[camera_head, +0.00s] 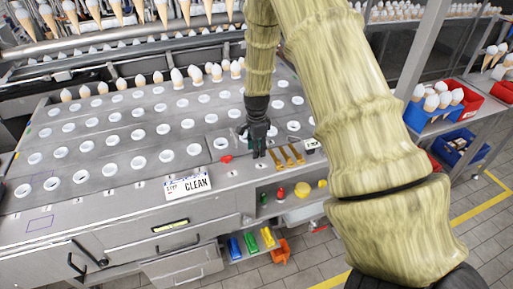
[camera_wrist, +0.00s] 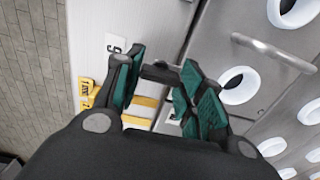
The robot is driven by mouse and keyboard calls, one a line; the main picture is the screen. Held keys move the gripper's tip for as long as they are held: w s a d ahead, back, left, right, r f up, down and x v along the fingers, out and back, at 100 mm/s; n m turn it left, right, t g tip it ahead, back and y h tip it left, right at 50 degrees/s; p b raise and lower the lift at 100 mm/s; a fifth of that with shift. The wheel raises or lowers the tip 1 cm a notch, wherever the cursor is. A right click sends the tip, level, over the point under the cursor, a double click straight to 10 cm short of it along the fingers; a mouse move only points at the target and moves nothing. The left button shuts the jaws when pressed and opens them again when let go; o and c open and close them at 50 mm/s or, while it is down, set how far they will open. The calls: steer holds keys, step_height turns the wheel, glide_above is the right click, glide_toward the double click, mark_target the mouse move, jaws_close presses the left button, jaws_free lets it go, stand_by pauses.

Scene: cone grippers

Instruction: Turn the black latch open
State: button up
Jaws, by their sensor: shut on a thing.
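My gripper (camera_head: 257,141) reaches down to the front part of the steel machine top, near its front edge. In the wrist view my gripper (camera_wrist: 160,86) has its two teal-padded fingers on either side of a small dark piece, the black latch (camera_wrist: 160,72). It is shut on the latch. The fingers hide much of the latch, and its exact turn angle cannot be told. In the head view the latch is a small dark shape under the fingertips and hard to make out.
A metal plate with a bar handle (camera_wrist: 272,51) lies beside the fingers. A red knob (camera_head: 226,158) is left of my gripper, yellow pieces (camera_head: 289,156) right. White-rimmed holes (camera_head: 137,134) cover the top. A CLEAN sign (camera_head: 188,185) stands in front. Cones (camera_head: 196,72) line the back.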

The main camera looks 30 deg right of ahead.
steer(key=shift+n, duration=0.5)
steer(key=n+b, duration=0.1)
steer(key=n, duration=0.6)
steer(key=shift+n+b, duration=0.3)
steer(key=n, duration=0.4)
steer(key=shift+n+b, duration=0.4)
steer(key=shift+n, duration=1.9)
steer(key=o, duration=1)
